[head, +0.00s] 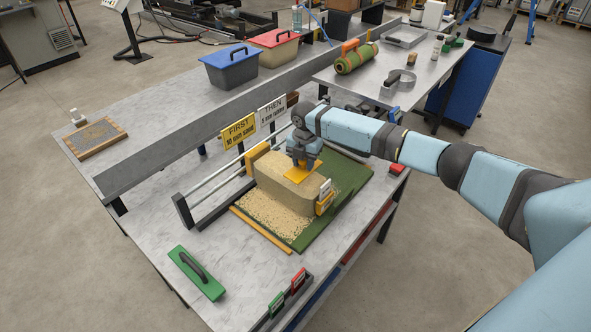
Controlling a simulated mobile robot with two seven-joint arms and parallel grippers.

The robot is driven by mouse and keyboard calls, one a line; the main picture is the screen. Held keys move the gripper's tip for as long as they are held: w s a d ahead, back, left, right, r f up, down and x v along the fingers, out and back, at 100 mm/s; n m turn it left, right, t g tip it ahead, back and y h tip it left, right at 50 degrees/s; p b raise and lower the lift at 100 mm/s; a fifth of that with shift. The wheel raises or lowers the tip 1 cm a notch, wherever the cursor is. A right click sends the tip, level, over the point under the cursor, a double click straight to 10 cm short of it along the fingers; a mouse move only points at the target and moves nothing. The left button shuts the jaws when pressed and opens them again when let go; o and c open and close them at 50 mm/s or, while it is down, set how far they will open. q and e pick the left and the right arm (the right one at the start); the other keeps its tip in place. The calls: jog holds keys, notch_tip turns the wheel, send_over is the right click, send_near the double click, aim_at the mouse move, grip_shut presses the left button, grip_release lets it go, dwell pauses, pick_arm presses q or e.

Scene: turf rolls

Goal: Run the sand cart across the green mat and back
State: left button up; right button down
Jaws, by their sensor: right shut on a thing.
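The sand cart (285,192) is a tan block with rounded ends, a yellow plate on top and a small label at its right end. It stands across the green mat (346,182). Pale sand (262,213) covers the mat in front and to the left of the cart, and a little shows at its right end. Right of the cart the mat is mostly bare green. My right gripper (303,163) reaches in from the right and is shut on the cart's top. The cart hides its fingertips. My left gripper is out of view.
A yellow sign (238,131) reads "FIRST 10 mm sand"; a white sign (271,110) reads "THEN 5 mm rubber". Metal rails (218,174) run behind the mat. A green float (196,273) lies front left. Blue-lidded (231,68) and red-lidded (274,50) bins stand behind.

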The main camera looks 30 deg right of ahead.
pick_arm(q)
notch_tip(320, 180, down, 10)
jog(key=b, duration=1.2)
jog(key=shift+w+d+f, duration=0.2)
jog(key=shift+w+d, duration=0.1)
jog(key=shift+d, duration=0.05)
pick_arm(e)
jog(key=w+d, duration=0.4)
jog(key=d, duration=0.7)
jog(key=w+d, duration=0.3)
jog(key=d, duration=0.8)
jog(key=shift+w+r, duration=0.2)
jog(key=shift+w, duration=0.15)
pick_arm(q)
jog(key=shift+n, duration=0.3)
pick_arm(e)
jog(key=shift+d, duration=0.15)
jog(key=c, duration=1)
grip_release()
jog(key=shift+o, duration=1.2)
jog(key=shift+d, duration=0.1)
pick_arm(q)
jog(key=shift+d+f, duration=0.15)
pick_arm(e)
jog(key=shift+f, duration=0.15)
